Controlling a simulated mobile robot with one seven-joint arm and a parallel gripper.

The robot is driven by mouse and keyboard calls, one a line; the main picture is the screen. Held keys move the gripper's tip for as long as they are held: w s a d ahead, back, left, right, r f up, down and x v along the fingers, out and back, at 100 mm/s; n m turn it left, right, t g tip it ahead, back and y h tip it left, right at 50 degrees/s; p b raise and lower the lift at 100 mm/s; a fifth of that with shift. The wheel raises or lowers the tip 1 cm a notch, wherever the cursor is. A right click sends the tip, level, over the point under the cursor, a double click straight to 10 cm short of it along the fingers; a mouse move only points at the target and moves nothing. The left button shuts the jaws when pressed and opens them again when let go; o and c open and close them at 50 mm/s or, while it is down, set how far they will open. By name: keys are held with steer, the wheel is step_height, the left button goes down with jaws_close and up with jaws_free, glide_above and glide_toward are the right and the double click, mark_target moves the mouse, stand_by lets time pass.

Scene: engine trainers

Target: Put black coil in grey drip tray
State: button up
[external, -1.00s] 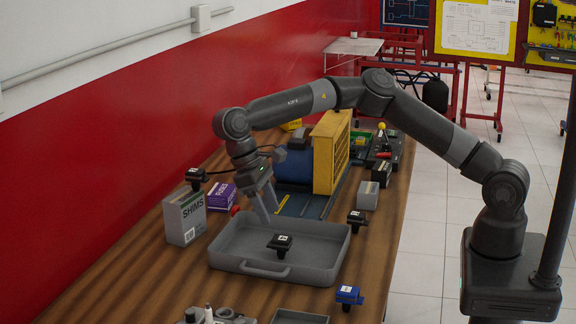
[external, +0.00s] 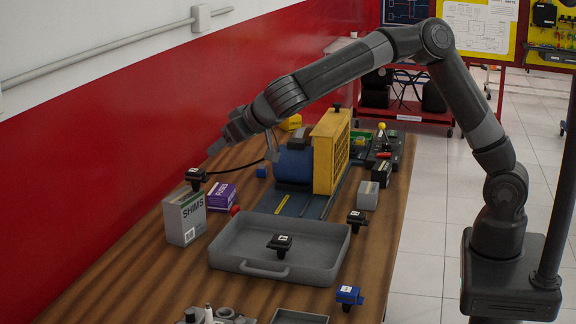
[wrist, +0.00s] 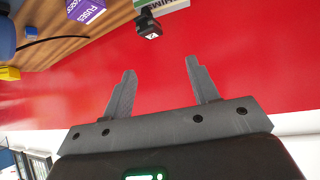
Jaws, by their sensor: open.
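The grey drip tray (external: 222,262) sits on the wooden bench. A black coil (external: 281,242) with a white label rests in it near the front. Another black coil (external: 196,176) sits on top of the SHIMS box and shows in the wrist view (wrist: 148,27). A third black coil (external: 356,218) is at the tray's right side. My gripper (external: 214,149) is raised near the red wall, behind and above the SHIMS box, apart from the coils. In the wrist view its fingers (wrist: 160,72) are spread with nothing between them.
The SHIMS box (external: 184,219) and purple FUSES box (external: 221,196) stand left of the tray. A blue motor (external: 294,167) and yellow housing (external: 331,150) stand behind it. A blue coil (external: 348,295) lies front right.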

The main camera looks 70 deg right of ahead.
steer(key=s+a+r+n+t+y, duration=0.1)
steer(key=s+r+n+t+y, duration=0.3)
steer(key=r, duration=0.7)
steer(key=s+d+r+n+y, duration=0.2)
steer(key=s+y, duration=0.1)
steer(key=s, duration=0.5)
steer(key=s+d+f+m+g+h, duration=0.1)
steer(key=s+d+f+g, duration=0.1)
steer(key=s+d+f, duration=0.2)
steer(key=s+d+f+m+g+h, duration=0.1)
steer(key=s+d+f+g, duration=0.2)
steer(key=s+d, duration=0.7)
steer(key=s+d+f+g+h, duration=0.2)
steer(key=s+d+f, duration=0.4)
steer(key=s, duration=1.1)
steer(key=shift+d+f+m+g, duration=0.25)
steer(key=shift+d+m+g, duration=0.2)
steer(key=shift+g, duration=0.15)
